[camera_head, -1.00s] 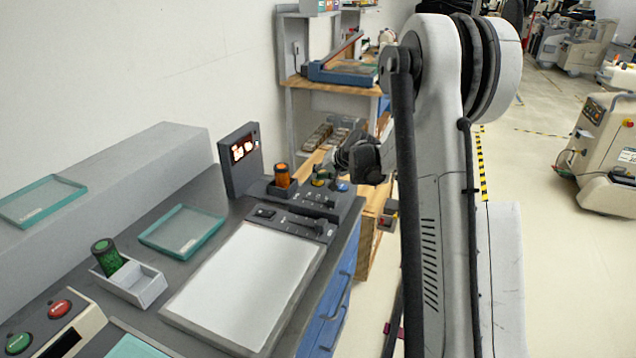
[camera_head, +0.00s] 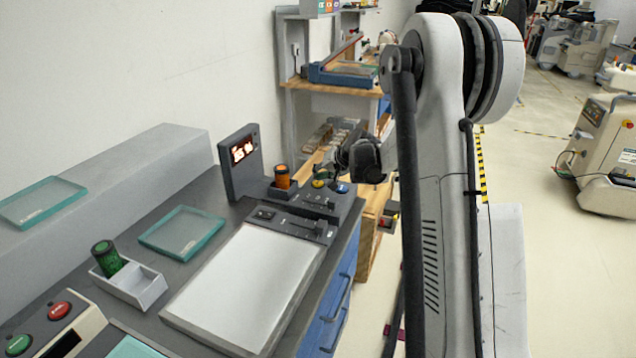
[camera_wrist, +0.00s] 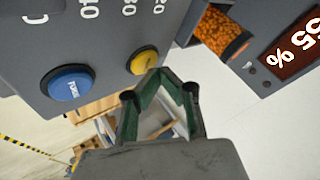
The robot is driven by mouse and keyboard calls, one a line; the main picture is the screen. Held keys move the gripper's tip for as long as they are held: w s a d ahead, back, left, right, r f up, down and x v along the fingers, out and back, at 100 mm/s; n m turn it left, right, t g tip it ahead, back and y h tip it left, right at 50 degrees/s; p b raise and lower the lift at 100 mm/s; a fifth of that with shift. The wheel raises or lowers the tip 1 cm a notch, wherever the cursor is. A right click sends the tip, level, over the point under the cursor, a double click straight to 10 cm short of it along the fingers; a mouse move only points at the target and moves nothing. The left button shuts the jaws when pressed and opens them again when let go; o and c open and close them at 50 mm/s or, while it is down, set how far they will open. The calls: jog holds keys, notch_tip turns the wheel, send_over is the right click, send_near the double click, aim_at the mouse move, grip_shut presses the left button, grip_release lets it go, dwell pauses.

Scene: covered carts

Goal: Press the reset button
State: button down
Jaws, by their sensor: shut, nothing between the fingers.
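The control panel (camera_wrist: 105,40) fills the top of the wrist view, with a blue button (camera_wrist: 68,88) and a yellow button (camera_wrist: 143,60) on it. Small lettering shows on both but is too small to read surely, so I cannot tell which is the reset button. In the head view the yellow button (camera_head: 318,184) and the blue button (camera_head: 342,188) sit at the panel's right end. My gripper (camera_wrist: 157,76) has green fingers that meet at the tips, shut and empty. The tips lie close to the yellow button; I cannot tell whether they touch it.
An orange cylinder (camera_head: 282,177) and an upright lit display (camera_head: 240,160) stand beside the buttons. A white plate (camera_head: 245,285), a small tray (camera_head: 148,288) with a green cylinder (camera_head: 107,258), and a glassy teal tray (camera_head: 181,233) are on the bench to the left.

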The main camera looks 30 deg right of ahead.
aim_at(319, 182)
jog(key=shift+r, duration=0.3)
jog(key=shift+r, duration=0.1)
jog(key=shift+r+p, duration=1.25)
jog(key=shift+r, duration=1.15)
